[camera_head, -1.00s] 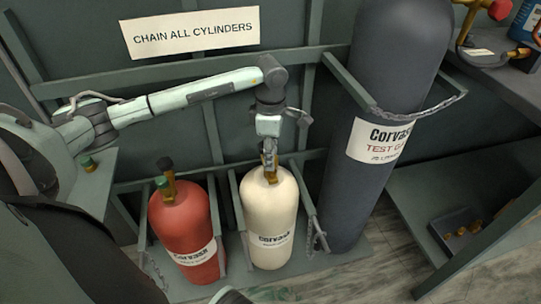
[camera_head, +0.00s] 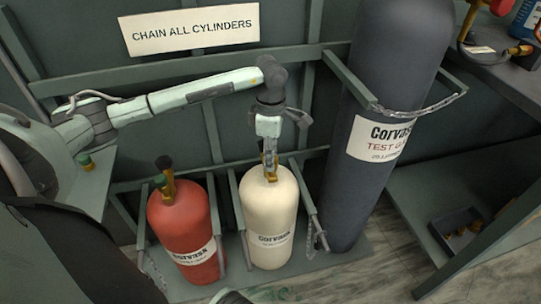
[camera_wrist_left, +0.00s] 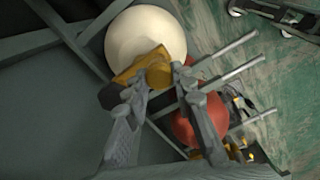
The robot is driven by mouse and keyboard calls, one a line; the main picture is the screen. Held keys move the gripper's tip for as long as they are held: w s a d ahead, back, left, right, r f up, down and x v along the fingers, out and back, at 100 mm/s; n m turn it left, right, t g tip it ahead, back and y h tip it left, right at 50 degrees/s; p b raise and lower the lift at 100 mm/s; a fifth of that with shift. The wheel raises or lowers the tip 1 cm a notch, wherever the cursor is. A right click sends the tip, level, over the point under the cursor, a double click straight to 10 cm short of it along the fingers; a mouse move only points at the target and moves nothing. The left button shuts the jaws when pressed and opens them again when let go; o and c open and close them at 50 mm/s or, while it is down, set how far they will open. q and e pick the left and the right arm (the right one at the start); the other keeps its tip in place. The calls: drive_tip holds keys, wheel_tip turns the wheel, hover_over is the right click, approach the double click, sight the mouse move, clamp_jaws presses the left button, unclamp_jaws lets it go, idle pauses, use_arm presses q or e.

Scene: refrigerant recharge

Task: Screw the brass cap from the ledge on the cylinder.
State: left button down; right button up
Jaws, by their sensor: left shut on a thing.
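The cream cylinder (camera_head: 268,222) stands upright in the rack, with its brass valve on top. The valve shows as a yellow brass body (camera_wrist_left: 150,66) in the left wrist view, beside a dark knob (camera_wrist_left: 112,95). My left gripper (camera_head: 270,160) points down at this valve. Its fingers (camera_wrist_left: 160,82) are shut on a small brass piece, apparently the brass cap, at the valve. The fingers largely hide it, and I cannot tell how it sits on the valve. My right gripper is not in view.
A red cylinder (camera_head: 183,235) with its own valve stands left of the cream one. A tall dark grey cylinder (camera_head: 350,195) stands at right behind a chain (camera_head: 425,107). Rack bars (camera_head: 238,215) flank the cream cylinder closely. A small tray (camera_head: 458,228) lies at right.

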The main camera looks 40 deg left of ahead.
use_arm(q)
drive_tip(key=shift+f+b, duration=0.5)
drive_tip(key=shift+f, duration=0.2)
drive_tip(key=shift+m+b, duration=0.35)
drive_tip(key=shift+m, duration=0.05)
drive_tip(key=shift+m+b, duration=0.45)
drive_tip(key=shift+m, duration=0.95)
